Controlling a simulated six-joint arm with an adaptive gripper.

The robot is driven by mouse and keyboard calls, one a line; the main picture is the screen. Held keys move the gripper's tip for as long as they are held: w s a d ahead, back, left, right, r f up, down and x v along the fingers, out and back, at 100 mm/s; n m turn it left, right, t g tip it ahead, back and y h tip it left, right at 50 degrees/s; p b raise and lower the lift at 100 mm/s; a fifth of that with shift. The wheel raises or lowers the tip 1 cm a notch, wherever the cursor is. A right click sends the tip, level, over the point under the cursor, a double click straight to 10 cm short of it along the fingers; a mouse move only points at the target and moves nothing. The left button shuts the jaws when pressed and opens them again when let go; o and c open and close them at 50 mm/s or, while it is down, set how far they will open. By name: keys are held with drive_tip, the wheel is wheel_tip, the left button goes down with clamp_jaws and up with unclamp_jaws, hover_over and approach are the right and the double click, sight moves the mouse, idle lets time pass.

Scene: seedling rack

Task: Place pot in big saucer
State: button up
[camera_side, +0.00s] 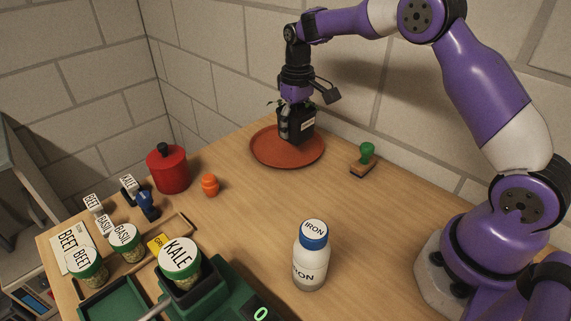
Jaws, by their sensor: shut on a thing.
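The pot (299,124) is small, dark and square, with a white label and some green leaves at its top. My gripper (290,122) points down and is shut on the pot, with a finger along its left side. The big saucer (262,155) is a round terracotta-coloured dish at the back of the table. The pot is over the saucer, right of its middle. I cannot tell whether the pot's base touches the saucer.
A green-handled stamp (366,158) lies right of the saucer. A red lidded canister (168,169) and a small orange object (210,185) stand to its left. An IRON bottle (311,262) and a KALE jar (180,262) are in front. The table between saucer and bottle is clear.

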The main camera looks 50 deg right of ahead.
sight(297, 109)
drive_tip(key=shift+f, duration=2)
drive_tip(key=shift+f, duration=0.15)
drive_tip(key=o, duration=1.2)
drive_tip(key=shift+o, duration=0.2)
wheel_tip(297, 109, up, 12)
drive_tip(key=shift+s+r, duration=0.1)
drive_tip(key=shift+r, duration=0.15)
drive_tip(key=s+a+r+t, duration=0.2)
drive_tip(key=s+a+r, duration=0.15)
drive_tip(key=s, duration=0.35)
drive_tip(key=s+a+r+t, duration=0.2)
drive_tip(key=s+r, duration=0.2)
drive_tip(key=s, duration=0.3)
drive_tip(key=s+f+t, duration=0.1)
drive_tip(key=s+f, duration=0.3)
drive_tip(key=s, duration=0.3)
drive_tip(key=shift+a+t, duration=0.3)
drive_tip(key=shift+a, duration=0.05)
